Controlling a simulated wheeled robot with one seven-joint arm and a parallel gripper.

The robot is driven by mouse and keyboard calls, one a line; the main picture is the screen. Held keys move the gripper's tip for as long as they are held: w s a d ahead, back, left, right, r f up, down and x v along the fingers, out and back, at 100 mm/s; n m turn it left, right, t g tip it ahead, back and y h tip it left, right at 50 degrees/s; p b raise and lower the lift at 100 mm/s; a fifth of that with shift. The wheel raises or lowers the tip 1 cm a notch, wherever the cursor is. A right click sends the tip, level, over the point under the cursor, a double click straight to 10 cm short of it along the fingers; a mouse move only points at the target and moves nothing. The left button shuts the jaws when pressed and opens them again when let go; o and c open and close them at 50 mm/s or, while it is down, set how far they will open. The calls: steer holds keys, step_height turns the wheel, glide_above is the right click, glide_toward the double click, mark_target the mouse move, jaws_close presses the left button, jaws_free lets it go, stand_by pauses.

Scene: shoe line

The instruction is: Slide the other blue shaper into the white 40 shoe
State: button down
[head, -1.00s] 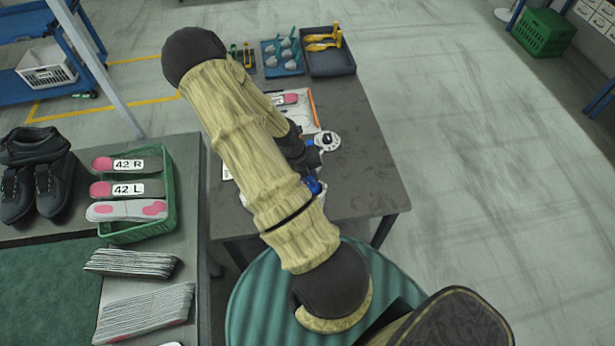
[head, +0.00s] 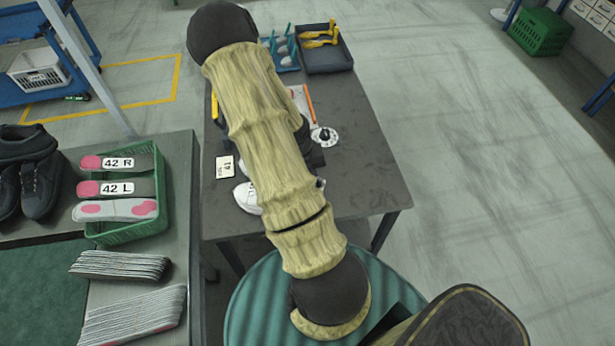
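A white shoe (head: 247,197) lies on the dark table (head: 365,165), partly covered by my arm. A small white patch also shows on the right side of my arm, but I cannot tell if it is the same shoe. Several blue-handled shapers (head: 283,48) with grey ends sit in a blue tray (head: 291,68) at the table's far end, partly behind my arm. Dark parts by my wrist show right of the sleeve. My gripper's fingers are hidden, so I cannot see whether it holds a blue shaper.
A white card (head: 225,167) lies left of my arm and a white dial (head: 323,136) right of it. A dark tray (head: 328,62) holds yellow tools (head: 318,40). A green crate (head: 161,215) with insoles stands on the left bench. The table's right part is clear.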

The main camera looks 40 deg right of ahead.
stand_by(0.3)
steer(key=c, duration=1.2)
jaws_free()
steer(key=shift+o, duration=0.2)
steer(key=shift+r+p, duration=1.45)
steer(key=shift+p, duration=0.35)
steer(key=shift+r, duration=0.1)
step_height(320, 180, up, 7)
steer(key=p, duration=0.7)
